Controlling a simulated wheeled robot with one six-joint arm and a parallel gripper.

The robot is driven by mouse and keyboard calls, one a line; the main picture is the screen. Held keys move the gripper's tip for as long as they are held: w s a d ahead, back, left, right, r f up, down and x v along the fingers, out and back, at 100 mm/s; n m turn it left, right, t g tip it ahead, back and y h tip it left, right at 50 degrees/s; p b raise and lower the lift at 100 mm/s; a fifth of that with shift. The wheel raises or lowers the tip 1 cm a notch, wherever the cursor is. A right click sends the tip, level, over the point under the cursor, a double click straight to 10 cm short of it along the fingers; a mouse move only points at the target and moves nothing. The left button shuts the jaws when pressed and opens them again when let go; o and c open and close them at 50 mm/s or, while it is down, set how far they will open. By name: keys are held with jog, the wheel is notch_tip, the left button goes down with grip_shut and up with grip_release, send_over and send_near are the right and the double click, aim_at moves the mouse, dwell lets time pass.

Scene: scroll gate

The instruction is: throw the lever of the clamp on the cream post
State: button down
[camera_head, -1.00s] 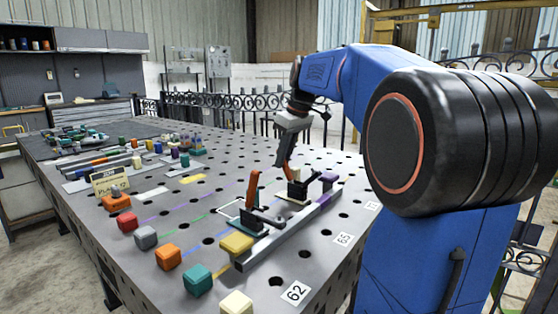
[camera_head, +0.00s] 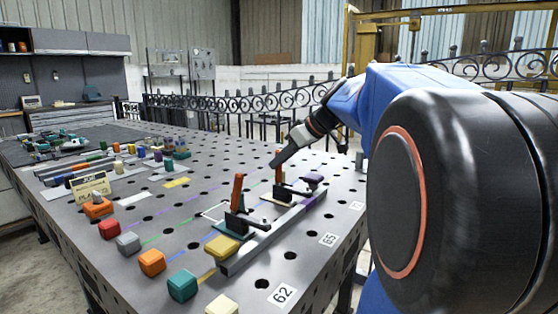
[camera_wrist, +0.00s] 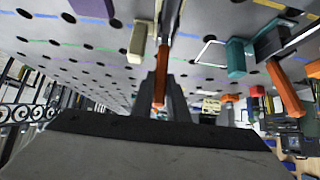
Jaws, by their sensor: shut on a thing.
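The far clamp (camera_head: 285,189) stands on the bench with its orange lever (camera_head: 279,172) near upright. In the wrist view its cream post (camera_wrist: 137,43) is at upper middle. My gripper (camera_head: 275,163) reaches this lever from above. In the wrist view the orange lever (camera_wrist: 160,91) lies between the dark fingers, which are shut on it. The nearer clamp (camera_head: 236,216) has a teal post (camera_wrist: 236,58) and its own upright orange lever (camera_head: 237,190), apart from my gripper.
A grey bar (camera_head: 270,237) runs along the clamps, with a yellow block (camera_head: 221,248) at its near end and a purple block (camera_head: 313,180) at its far end. Several coloured blocks and a sign (camera_head: 90,187) stand at left. A fence (camera_head: 240,100) is behind.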

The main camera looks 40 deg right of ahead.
jog(key=c, duration=1.7)
grip_release()
jog(key=shift+s, duration=0.1)
jog(key=v, duration=1.7)
jog(key=shift+s+r, duration=0.1)
jog(key=shift+r, duration=0.05)
